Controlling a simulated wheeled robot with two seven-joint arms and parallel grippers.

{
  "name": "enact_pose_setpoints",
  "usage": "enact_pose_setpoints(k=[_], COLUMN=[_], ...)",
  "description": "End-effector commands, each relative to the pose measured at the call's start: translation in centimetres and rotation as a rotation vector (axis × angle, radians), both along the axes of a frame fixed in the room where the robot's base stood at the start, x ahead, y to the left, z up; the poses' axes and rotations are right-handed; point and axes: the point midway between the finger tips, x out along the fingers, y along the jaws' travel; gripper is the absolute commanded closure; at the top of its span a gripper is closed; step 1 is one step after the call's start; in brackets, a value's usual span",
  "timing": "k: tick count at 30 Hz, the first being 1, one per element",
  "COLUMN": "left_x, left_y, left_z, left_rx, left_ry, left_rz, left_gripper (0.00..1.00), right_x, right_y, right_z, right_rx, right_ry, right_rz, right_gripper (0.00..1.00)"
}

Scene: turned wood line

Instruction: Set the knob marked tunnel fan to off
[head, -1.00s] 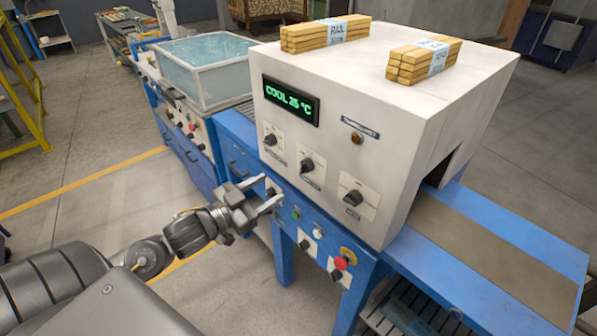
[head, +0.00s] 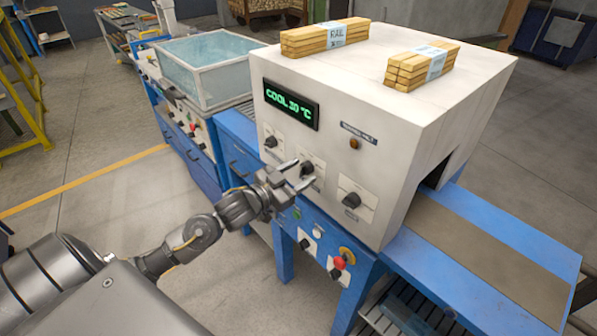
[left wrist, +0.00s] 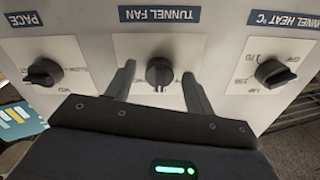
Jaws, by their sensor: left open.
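The tunnel fan knob (left wrist: 159,72) is black, on a pale plate under a dark label reading TUNNEL FAN in the left wrist view. In the head view it is the middle knob (head: 307,169) on the white tunnel housing. My left gripper (head: 299,174) is open in front of it. In the left wrist view the fingers of my left gripper (left wrist: 159,78) stand on either side of the knob, with gaps on both sides. I cannot tell which setting the knob points to. My right gripper is not in view.
The PACE knob (left wrist: 43,73) and the tunnel heat knob (left wrist: 272,73) flank the fan knob. A display (head: 291,104) reads COOL 30 °C. A red button (head: 340,263) sits on the blue frame below. Wood bundles (head: 325,37) lie on top of the housing (head: 440,100).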

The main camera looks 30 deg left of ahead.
Motion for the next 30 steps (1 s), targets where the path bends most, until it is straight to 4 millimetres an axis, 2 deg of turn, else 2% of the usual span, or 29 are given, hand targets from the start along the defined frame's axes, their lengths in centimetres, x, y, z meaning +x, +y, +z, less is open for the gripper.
enact_pose_setpoints(k=[7, 17, 23, 30], left_x=[0.1, 0.0, 0.0, 0.1], left_y=[0.0, 0.0, 0.0, -0.1], left_z=[0.0, 0.0, 0.1, 0.4], left_rx=[0.000, 0.000, -0.010, -0.098], left_ry=[0.000, 0.000, 0.003, 0.031], left_rz=[0.000, 0.000, 0.000, 0.000], left_gripper=[0.46, 0.90, 0.91, 0.91], right_x=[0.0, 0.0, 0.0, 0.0], right_y=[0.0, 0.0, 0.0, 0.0], right_z=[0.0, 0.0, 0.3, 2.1], right_rx=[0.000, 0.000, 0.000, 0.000], right_ry=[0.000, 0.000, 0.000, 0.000], right_rz=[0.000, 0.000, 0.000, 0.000], right_gripper=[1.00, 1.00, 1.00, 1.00])
